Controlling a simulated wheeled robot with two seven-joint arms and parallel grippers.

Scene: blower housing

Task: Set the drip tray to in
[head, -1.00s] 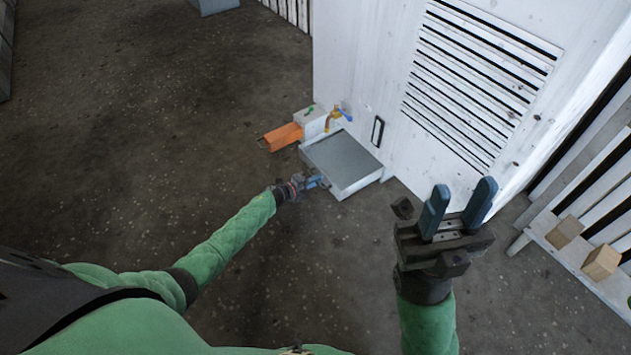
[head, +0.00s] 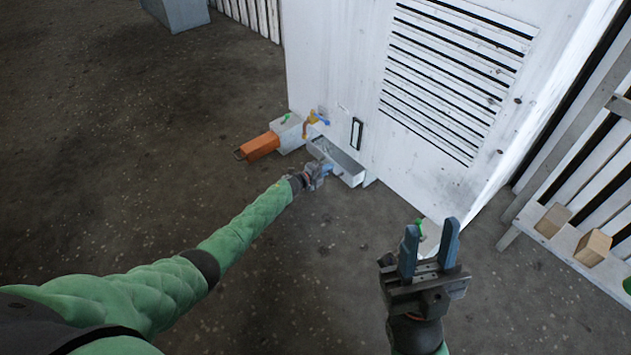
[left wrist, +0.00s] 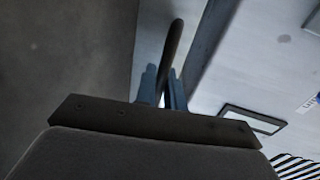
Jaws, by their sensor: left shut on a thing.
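The drip tray (head: 348,167) is a grey metal tray low on the front of the white housing (head: 345,75). A short part of it sticks out from the housing wall. My left gripper (head: 328,170) is at the tray's outer front side, shut on its handle. In the left wrist view the fingers (left wrist: 163,88) close around a dark bar, the tray handle (left wrist: 174,45). The grip itself is small and partly hidden in the head view. My right gripper (head: 430,240) is open and empty, above the floor to the right, apart from the housing.
Left of the tray are a grey box (head: 288,133) with an orange part (head: 260,146), and a yellow tap (head: 309,125) with a blue lever. A dark-framed slot (head: 356,133) is on the wall above. Wooden blocks (head: 553,219) sit on a right-hand shelf. The left floor is clear.

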